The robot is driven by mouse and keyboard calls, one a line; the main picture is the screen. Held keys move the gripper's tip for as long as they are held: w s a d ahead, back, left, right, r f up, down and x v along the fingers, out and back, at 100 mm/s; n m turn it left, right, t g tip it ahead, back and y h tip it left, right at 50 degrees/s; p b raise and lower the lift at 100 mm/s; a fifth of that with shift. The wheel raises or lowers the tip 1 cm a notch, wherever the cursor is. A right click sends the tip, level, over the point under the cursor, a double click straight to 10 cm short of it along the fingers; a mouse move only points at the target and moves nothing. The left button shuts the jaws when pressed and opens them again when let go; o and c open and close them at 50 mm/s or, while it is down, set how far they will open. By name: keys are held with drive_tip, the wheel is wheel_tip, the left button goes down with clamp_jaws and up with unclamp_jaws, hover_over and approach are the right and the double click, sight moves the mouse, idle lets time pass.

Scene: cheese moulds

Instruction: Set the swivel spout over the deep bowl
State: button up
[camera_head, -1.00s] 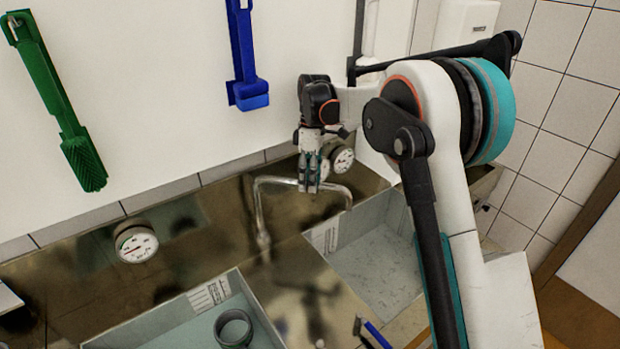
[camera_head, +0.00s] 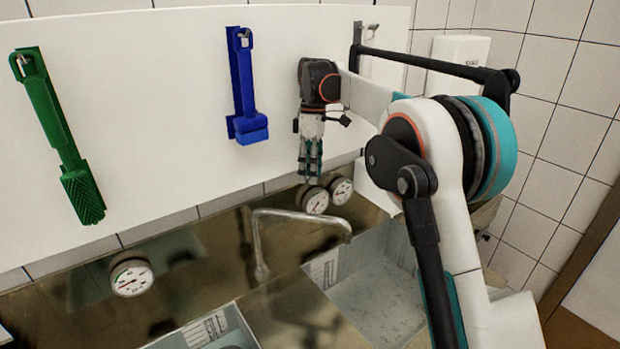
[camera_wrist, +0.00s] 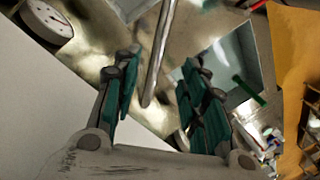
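The swivel spout (camera_head: 300,214) is a bent metal pipe. My gripper (camera_head: 309,178) is above the spout's horizontal arm, fingers pointing down. In the wrist view my gripper (camera_wrist: 160,72) has its fingers apart, with the spout (camera_wrist: 157,58) showing beyond the gap, not visibly touched. A left basin (camera_head: 232,322) is cut off by the lower edge. I cannot tell which basin is the deep bowl.
Round dial gauges (camera_head: 131,278) sit along the back, two of them close behind my gripper. A green brush (camera_head: 72,150) and a blue tool (camera_head: 244,90) hang on the white wall panel. The steel counter (camera_head: 285,290) between the basins looks clear.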

drive_tip(key=shift+d, duration=0.15)
drive_tip(key=c, duration=0.8)
drive_tip(key=shift+s+d+f, duration=0.1)
drive_tip(key=shift+d+f, duration=0.15)
clamp_jaws()
drive_tip(key=t+y, duration=0.3)
drive_tip(key=t, duration=0.1)
hover_over(348, 240)
drive_tip(key=w+a, duration=0.2)
drive_tip(key=a, duration=0.1)
drive_tip(key=shift+n, duration=0.4)
wheel_tip(348, 240, down, 4)
drive_tip(key=shift+s+f+p, duration=0.15)
drive_tip(key=shift+f+p, duration=0.05)
drive_tip(key=shift+p, duration=0.1)
drive_tip(key=s+d+f+t, duration=0.2)
drive_tip(key=s+d, duration=0.1)
drive_tip(key=s, duration=0.4)
drive_tip(key=s+d+f+t, duration=0.2)
drive_tip(key=s, duration=0.4)
drive_tip(key=shift+y, duration=0.3)
drive_tip(key=x, duration=0.3)
drive_tip(key=w+x, duration=0.1)
drive_tip(key=x, duration=0.3)
drive_tip(key=w+d+r+b+x, duration=0.1)
drive_tip(key=x, duration=0.3)
drive_tip(key=shift+w+f, duration=0.1)
drive_tip(key=shift+w, duration=0.7)
